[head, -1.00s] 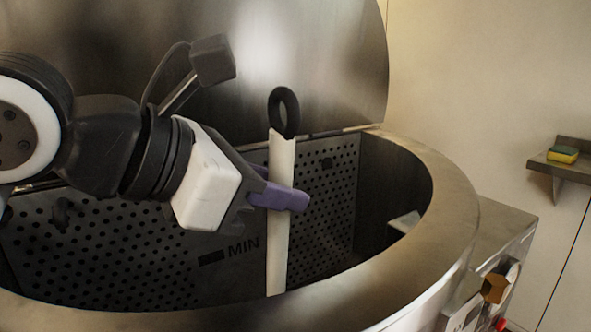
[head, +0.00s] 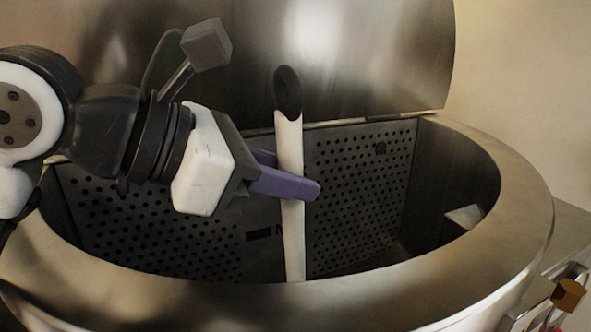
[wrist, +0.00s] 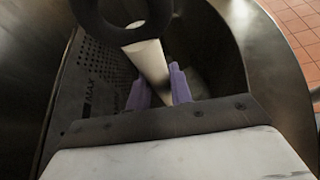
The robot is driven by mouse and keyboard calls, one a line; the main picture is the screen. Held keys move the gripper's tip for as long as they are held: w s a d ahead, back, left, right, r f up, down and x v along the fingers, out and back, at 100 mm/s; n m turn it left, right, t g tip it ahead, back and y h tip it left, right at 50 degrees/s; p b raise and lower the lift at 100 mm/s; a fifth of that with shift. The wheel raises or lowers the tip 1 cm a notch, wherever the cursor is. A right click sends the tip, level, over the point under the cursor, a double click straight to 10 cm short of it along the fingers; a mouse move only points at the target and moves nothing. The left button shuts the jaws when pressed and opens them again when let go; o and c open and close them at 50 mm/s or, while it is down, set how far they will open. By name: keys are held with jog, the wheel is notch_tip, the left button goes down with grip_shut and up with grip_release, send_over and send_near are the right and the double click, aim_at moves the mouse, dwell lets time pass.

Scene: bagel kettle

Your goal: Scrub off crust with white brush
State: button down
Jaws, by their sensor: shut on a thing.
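My gripper (head: 287,178) has purple fingers and is shut on the white handle of the brush (head: 292,238). The handle stands nearly upright, with a black ring (head: 288,92) at its top. Its lower end goes down behind the kettle's front rim, so the bristles are hidden. In the wrist view the white handle (wrist: 153,66) runs down between the purple fingers (wrist: 157,85).
The steel kettle's wide rim (head: 430,285) curves round in front and to the right. Its raised lid (head: 370,60) stands behind. A pale piece (head: 463,216) shows inside at the right. A brown block-like knob (head: 568,294) is outside at lower right.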

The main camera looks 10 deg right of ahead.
jog(key=shift+w+a+f+p, duration=0.15)
jog(key=shift+a+f, duration=0.1)
jog(key=shift+a, duration=0.45)
jog(key=shift+w+a+f+p, duration=0.1)
jog(key=shift+a+f, duration=0.15)
jog(key=shift+a, duration=0.5)
jog(key=shift+w+a+f+p, duration=0.15)
jog(key=shift+a+f, duration=0.1)
jog(key=shift+a, duration=0.45)
jog(key=a, duration=0.4)
jog(key=shift+a+r+p, duration=0.3)
jog(key=shift+a+p, duration=0.05)
jog(key=shift+p, duration=0.05)
jog(key=a, duration=0.4)
jog(key=shift+s+a+f, duration=0.1)
jog(key=shift+s+a, duration=0.1)
jog(key=shift+s, duration=0.15)
